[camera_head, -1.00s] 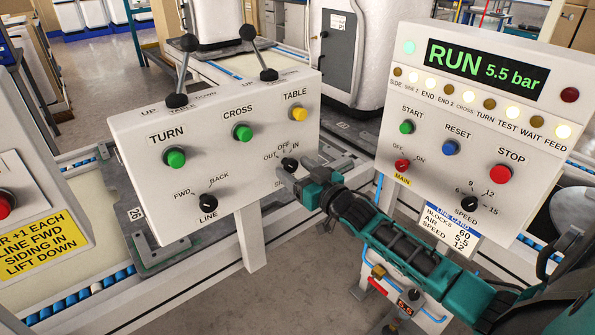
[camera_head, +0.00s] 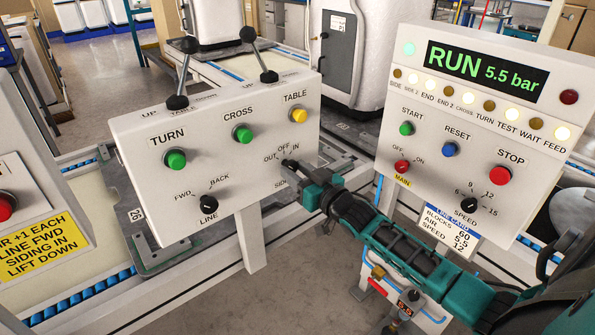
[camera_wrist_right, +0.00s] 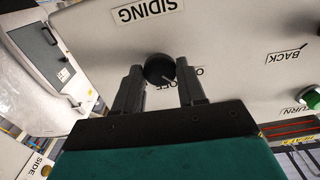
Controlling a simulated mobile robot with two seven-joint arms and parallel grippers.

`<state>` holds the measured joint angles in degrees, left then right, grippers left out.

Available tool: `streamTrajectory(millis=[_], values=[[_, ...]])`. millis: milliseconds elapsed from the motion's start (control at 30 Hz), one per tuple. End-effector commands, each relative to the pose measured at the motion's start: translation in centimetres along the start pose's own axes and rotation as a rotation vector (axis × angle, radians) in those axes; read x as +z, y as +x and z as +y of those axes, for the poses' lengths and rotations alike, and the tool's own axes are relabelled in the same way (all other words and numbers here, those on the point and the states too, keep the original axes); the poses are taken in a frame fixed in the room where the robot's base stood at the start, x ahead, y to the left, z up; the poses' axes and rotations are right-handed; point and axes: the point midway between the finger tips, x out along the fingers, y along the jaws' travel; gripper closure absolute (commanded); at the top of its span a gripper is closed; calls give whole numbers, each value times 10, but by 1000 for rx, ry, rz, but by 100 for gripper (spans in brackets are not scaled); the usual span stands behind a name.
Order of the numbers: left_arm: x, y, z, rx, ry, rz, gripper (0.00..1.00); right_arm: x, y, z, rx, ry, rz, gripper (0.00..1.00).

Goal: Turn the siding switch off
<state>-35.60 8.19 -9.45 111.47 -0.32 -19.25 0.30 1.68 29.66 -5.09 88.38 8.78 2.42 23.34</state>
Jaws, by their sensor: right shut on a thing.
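The siding switch (camera_head: 289,163) is a black rotary knob at the lower right of the white sloped panel (camera_head: 190,190), with OUT, OFF and IN printed around it. My right gripper (camera_head: 297,172) is at this knob, its fingers shut on it. In the right wrist view, upside down, the black knob (camera_wrist_right: 159,68) shows between the two dark fingertips, below the SIDING label. A light mark on it points to the lower right there, towards lettering partly hidden by a finger. The exact setting is hard to tell. My left gripper is out of view.
The LINE knob (camera_head: 209,203) and the TURN (camera_head: 175,159), CROSS (camera_head: 242,134) and TABLE (camera_head: 298,115) buttons share the panel, with two levers on top. The control box (camera_head: 475,130) on the right reads RUN 5.5 bar and carries a red STOP button (camera_head: 500,174).

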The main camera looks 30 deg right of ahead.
Motion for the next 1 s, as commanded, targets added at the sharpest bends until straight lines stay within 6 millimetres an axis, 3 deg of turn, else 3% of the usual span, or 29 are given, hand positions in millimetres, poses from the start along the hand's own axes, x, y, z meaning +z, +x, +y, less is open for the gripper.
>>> streamTrajectory(millis=[500,1000], values=[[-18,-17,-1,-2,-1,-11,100,-2,0,0,1,381,-2,90],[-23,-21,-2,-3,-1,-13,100,0,0,0,0,689,-1,90]])
